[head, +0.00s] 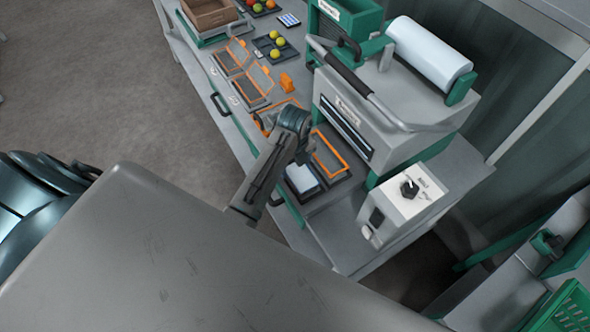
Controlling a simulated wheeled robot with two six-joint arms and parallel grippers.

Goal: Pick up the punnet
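Dark shallow trays that look like punnets lie along the bench: one with yellow-green tomatoes (284,43), and empty-looking ones with orange outlines, such as the tray (258,101). I cannot tell which is the task's punnet. A pale rectangular plate in a dark frame (302,179) lies by the sealing machine, beside an orange-edged tray (332,157). My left gripper (303,158) hangs from its bent wrist just above the pale plate. Its fingers are small and dark, and whether they hold anything is unclear. My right gripper is not in view.
The sealing machine (392,125) with a white film roll (430,52) and long handle stands right of the gripper. A control box (402,190) with a black knob is nearer. A brown crate (208,13) stands at the far end. Floor (100,80) at left is clear.

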